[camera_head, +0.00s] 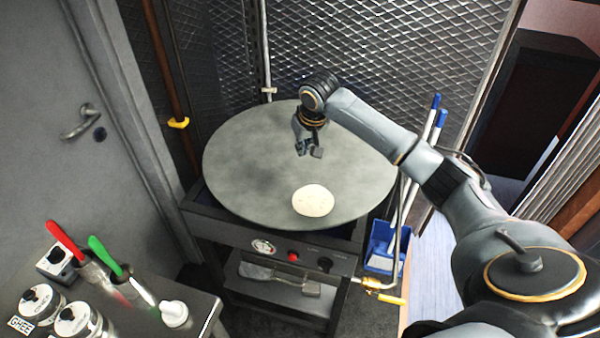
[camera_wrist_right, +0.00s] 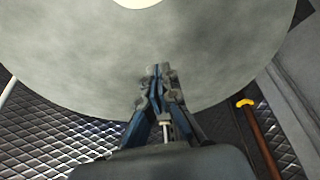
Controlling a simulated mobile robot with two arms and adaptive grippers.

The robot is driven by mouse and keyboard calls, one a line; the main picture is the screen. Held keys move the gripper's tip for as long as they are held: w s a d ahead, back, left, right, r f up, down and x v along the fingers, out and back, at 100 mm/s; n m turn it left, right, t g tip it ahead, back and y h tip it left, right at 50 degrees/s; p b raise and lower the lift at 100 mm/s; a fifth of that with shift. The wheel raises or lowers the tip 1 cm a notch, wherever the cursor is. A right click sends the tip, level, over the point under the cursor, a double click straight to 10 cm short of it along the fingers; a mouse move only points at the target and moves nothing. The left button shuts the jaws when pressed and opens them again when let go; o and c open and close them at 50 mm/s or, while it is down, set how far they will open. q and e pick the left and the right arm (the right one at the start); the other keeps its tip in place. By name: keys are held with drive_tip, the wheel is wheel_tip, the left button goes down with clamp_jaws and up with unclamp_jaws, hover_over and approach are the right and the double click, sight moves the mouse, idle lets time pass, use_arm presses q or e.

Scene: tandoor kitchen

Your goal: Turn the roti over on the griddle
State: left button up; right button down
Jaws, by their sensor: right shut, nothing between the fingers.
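The roti (camera_head: 313,201), a pale round flatbread, lies flat near the front edge of the large round grey griddle (camera_head: 240,160). My right gripper (camera_head: 309,152) is over the griddle, behind the roti and apart from it. In the right wrist view its fingers (camera_wrist_right: 160,72) are shut with nothing between them. That view shows part of the roti (camera_wrist_right: 137,3) at the top edge, with bare griddle (camera_wrist_right: 70,55) between it and the fingers. The height of the fingertips above the griddle is hard to tell. My left gripper is not in view.
The griddle stands on a dark burner frame with a red knob (camera_head: 293,256) and a lower shelf (camera_head: 290,295). At lower left is a counter with red-handled (camera_head: 66,243) and green-handled (camera_head: 105,254) tools and jars (camera_head: 78,322). A mesh wall (camera_head: 390,50) stands behind. A blue bin (camera_head: 383,247) is at right.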

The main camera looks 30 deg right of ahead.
sight(303, 182)
drive_tip(key=x, duration=0.3)
drive_tip(key=p+x, duration=0.1)
drive_tip(key=x, duration=0.2)
drive_tip(key=s+x, duration=0.1)
drive_tip(key=x, duration=0.3)
drive_tip(key=shift+f+p, duration=0.15)
drive_tip(key=shift+p, duration=0.15)
drive_tip(key=s+p, duration=0.2)
drive_tip(key=s, duration=0.1)
drive_tip(key=shift+s+a, duration=0.2)
drive_tip(key=shift+s+a+f, duration=0.1)
drive_tip(key=shift+s, duration=0.15)
